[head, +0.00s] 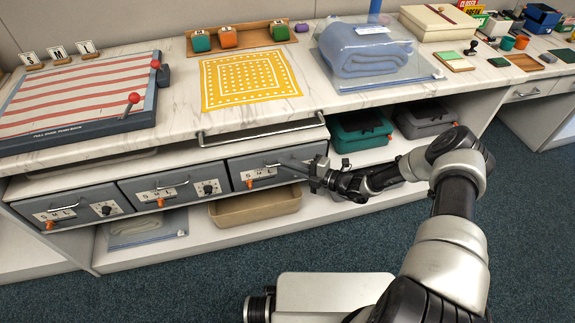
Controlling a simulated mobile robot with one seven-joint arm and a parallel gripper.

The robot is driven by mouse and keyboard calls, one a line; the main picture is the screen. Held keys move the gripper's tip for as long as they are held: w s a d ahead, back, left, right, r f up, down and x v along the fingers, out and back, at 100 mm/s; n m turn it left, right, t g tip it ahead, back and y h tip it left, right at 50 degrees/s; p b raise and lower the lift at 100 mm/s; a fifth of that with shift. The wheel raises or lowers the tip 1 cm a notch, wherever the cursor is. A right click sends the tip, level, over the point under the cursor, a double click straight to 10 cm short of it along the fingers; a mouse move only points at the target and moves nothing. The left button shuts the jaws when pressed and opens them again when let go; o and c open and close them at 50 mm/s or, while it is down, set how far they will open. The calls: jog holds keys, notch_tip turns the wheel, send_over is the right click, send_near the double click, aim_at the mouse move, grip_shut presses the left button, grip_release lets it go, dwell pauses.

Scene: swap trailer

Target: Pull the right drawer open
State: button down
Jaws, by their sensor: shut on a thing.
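Three grey drawers sit in a row under the counter. The right drawer (252,182) carries a label with letters, a bar handle and an orange knob. It looks flush with its neighbours. The fingertips are small and partly hidden by the gripper's own body. The middle drawer (165,190) and the left drawer (75,210) have similar labels, dials and orange knobs.
A tan bin (255,208) and a bagged item (147,228) lie on the shelf below. Teal (360,131) and grey (424,118) cases stand to the right. A metal rail (262,130) runs along the counter edge above. The blue carpet (170,285) in front is clear at left.

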jog(key=s+d+p, duration=0.2)
jog(key=s+d, duration=0.1)
jog(key=s, duration=0.8)
jog(key=s+d+p, duration=0.3)
jog(key=s, duration=0.9)
jog(key=shift+d, duration=0.35)
jog(key=c, duration=1.9)
grip_release()
jog(key=shift+o, duration=0.2)
jog(key=shift+s+d, duration=0.1)
jog(key=v, duration=1.7)
jog(key=shift+s, duration=0.1)
